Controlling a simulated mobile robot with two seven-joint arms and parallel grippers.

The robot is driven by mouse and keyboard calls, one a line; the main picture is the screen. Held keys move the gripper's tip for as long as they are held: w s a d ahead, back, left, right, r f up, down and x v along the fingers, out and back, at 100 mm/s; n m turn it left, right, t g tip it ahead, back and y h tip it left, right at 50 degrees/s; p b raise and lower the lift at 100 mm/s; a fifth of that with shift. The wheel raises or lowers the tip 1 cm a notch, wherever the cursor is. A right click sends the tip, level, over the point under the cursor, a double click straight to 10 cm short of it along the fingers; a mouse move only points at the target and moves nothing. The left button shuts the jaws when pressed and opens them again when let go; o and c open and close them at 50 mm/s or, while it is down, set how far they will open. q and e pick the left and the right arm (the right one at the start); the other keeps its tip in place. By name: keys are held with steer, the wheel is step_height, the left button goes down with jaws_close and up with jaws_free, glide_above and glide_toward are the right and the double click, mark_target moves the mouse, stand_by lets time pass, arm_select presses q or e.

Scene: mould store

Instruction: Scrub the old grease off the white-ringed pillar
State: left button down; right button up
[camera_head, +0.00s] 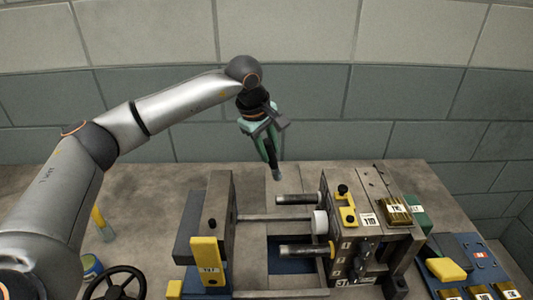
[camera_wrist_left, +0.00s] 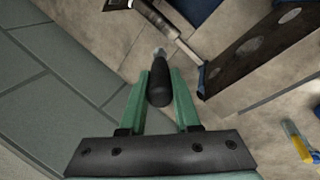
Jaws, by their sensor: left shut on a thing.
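My left gripper (camera_head: 263,133) is shut on a slim tool with a black handle (camera_wrist_left: 158,88) and a pale tip. It holds the tool tip-down above the back of the mould, apart from the pillars. The right mould half (camera_head: 345,225) carries a back pillar (camera_head: 297,199), a front pillar (camera_head: 300,250) and, between them, a long thin rod (camera_head: 275,218) meeting a white ring (camera_head: 320,222). Which of them counts as the white-ringed pillar is not certain. Grease is too small to make out. My right gripper is not in view.
The left mould half (camera_head: 219,215) has a yellow tag. A handwheel (camera_head: 115,286), a blue tin (camera_head: 91,267) and a yellow-handled tool (camera_head: 102,224) are at left. A blue mat (camera_head: 465,245) with a yellow block (camera_head: 445,269) lies at right. A wall stands close behind the bench.

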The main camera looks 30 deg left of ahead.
arm_select(q)
steer(key=shift+r+p, duration=1.2)
steer(key=shift+r, duration=0.75)
